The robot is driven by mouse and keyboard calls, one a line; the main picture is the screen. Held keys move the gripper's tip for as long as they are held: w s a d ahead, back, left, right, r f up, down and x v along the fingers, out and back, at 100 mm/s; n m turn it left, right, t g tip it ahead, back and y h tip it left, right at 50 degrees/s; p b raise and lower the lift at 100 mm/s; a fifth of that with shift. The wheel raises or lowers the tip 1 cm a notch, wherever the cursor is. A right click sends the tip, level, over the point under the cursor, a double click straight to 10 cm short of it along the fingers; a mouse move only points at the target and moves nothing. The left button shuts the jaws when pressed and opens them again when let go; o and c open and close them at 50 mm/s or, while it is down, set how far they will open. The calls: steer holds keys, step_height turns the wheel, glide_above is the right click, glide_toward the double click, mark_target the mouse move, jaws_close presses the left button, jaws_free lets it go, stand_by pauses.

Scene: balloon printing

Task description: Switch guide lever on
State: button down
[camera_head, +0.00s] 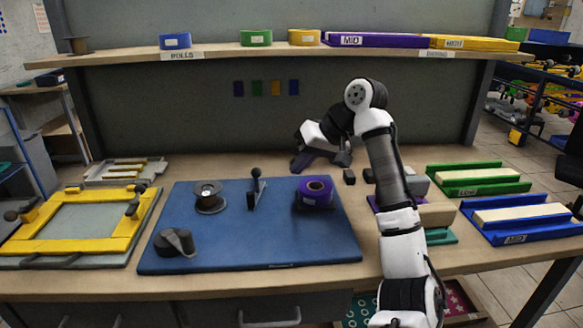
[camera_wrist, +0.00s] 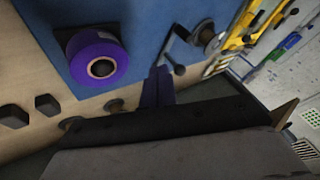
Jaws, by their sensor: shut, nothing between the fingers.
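The guide lever (camera_head: 254,190) has a dark arm with a round black knob and stands up from the blue board, left of the purple roll (camera_head: 317,192). It also shows in the wrist view (camera_wrist: 179,40), near the fingertips but apart from them. My gripper (camera_head: 298,166) hovers above the back edge of the blue board, to the right of and behind the lever. Its purple fingers (camera_wrist: 157,82) are closed together and empty. The purple roll sits on its holder and also shows in the wrist view (camera_wrist: 96,59).
The blue board (camera_head: 250,249) also carries a spool (camera_head: 209,196) and a dark dispenser (camera_head: 174,243). A yellow frame (camera_head: 137,224) lies at the left. Green (camera_head: 478,177) and blue (camera_head: 513,215) trays lie at the right. A shelf (camera_head: 222,50) with rolls runs above.

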mark_target(256, 183)
steer(key=x, duration=0.7)
steer(key=shift+w+a+f+p, duration=0.1)
steer(key=shift+f+p, duration=0.05)
steer(key=shift+p, duration=0.25)
steer(key=shift+s+a+f+p, duration=0.1)
steer(key=shift+s+a+p, duration=0.15)
steer(key=shift+a, duration=0.8)
steer(key=shift+s+a+f+p, duration=0.1)
steer(key=shift+s+a+p, duration=0.1)
steer(key=shift+a, duration=0.8)
steer(key=shift+w+a+r+p, duration=0.15)
steer(key=shift+a+p, duration=0.15)
steer(key=shift+p, duration=0.2)
